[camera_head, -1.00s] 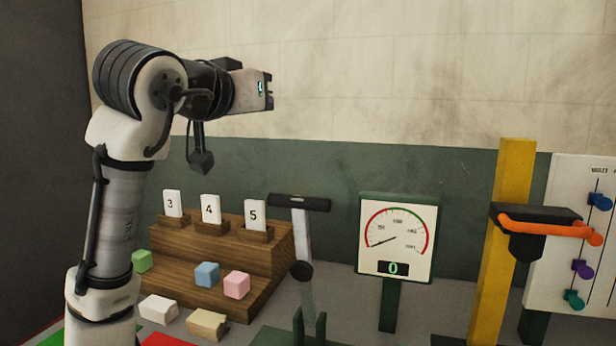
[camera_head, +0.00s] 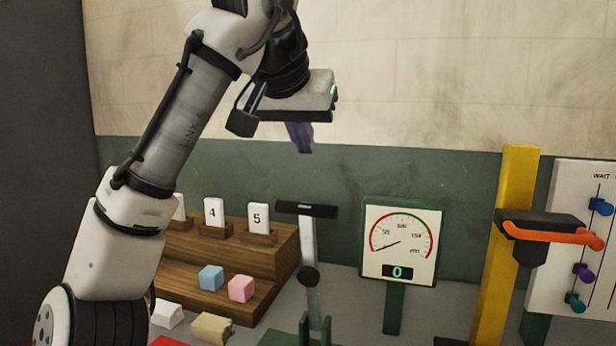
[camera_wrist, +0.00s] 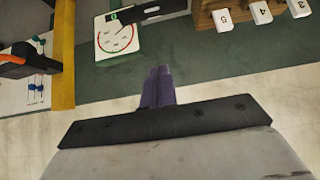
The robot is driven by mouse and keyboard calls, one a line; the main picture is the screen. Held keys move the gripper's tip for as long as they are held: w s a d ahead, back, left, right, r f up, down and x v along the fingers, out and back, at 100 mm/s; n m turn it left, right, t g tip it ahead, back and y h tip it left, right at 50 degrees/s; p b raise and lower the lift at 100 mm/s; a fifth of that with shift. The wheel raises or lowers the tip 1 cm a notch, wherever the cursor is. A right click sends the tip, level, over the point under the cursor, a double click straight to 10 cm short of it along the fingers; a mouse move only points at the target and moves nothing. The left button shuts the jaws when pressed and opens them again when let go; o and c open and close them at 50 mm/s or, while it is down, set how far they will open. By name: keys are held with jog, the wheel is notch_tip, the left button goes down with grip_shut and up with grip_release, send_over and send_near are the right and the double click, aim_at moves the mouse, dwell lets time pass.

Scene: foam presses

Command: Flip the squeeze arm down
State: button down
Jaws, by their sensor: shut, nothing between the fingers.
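The upright lever with a black T-shaped handle (camera_head: 306,210), which looks like the squeeze arm, stands in the head view. Its pale shaft has a black knob and meets a green bracket (camera_head: 304,332) at the bottom edge. My gripper (camera_head: 302,150) is above the handle, apart from it, with its purple fingers pointing down. The fingers are shut and empty. In the wrist view my gripper (camera_wrist: 157,70) shows the fingers together, and a dark bar, probably the handle, lies near the top edge. The lever's base is partly cut off.
A gauge (camera_head: 399,243) reading 0 stands right of the lever. Wooden steps (camera_head: 255,290) with numbered cards and foam blocks are left. A yellow post (camera_head: 505,240) with a black clamp and orange handle (camera_head: 550,232) stands right, beside a slider panel (camera_head: 590,250).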

aim_at(309, 203)
jog(key=w+f, duration=0.1)
jog(key=f, duration=0.1)
jog(key=w+f+p, duration=0.1)
jog(key=f, duration=0.2)
jog(key=w+d+f, duration=0.1)
jog(key=f, duration=0.2)
jog(key=shift+w+f+p, duration=0.15)
jog(key=shift+w+p, duration=0.15)
jog(key=shift+p, duration=0.1)
jog(key=shift+s+f, duration=0.25)
jog(key=shift+s, duration=0.15)
jog(key=shift+a+f, duration=0.1)
jog(key=shift+f, duration=0.05)
